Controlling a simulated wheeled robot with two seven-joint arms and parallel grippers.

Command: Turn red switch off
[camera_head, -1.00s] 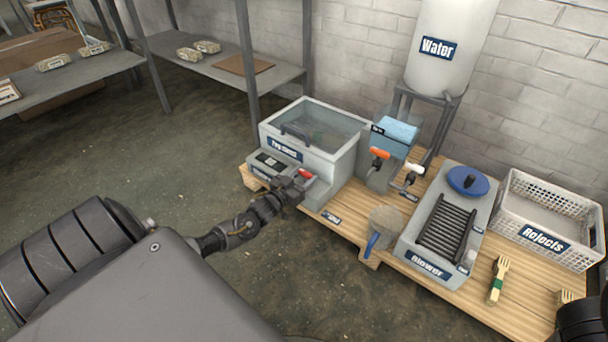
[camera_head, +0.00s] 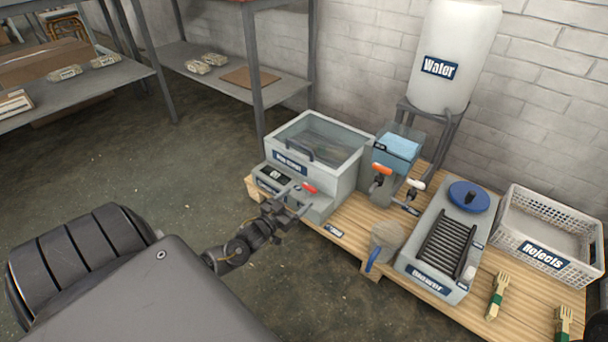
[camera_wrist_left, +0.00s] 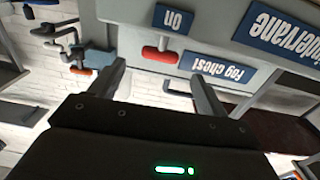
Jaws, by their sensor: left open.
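The red switch (camera_head: 309,187) sits on the front ledge of the grey fog chest (camera_head: 340,180). In the left wrist view the red switch (camera_wrist_left: 160,54) hangs below an "ON" label (camera_wrist_left: 173,20), with the picture upside down. My left gripper (camera_head: 294,203) is open and empty in front of the ledge. In the wrist view its two fingers (camera_wrist_left: 157,72) stand either side of the switch, apart from it in the picture. Whether either finger touches it cannot be told. My right gripper is not clearly shown; only a dark sliver appears at the lower right edge.
The chest stands on a wooden pallet (camera_head: 345,248) with a scoop (camera_head: 386,238), a blower (camera_head: 446,240), a rejects basket (camera_head: 545,240) and wooden forks (camera_head: 497,295). Orange and white tap handles (camera_head: 382,169) are right of the chest. Floor at left is clear.

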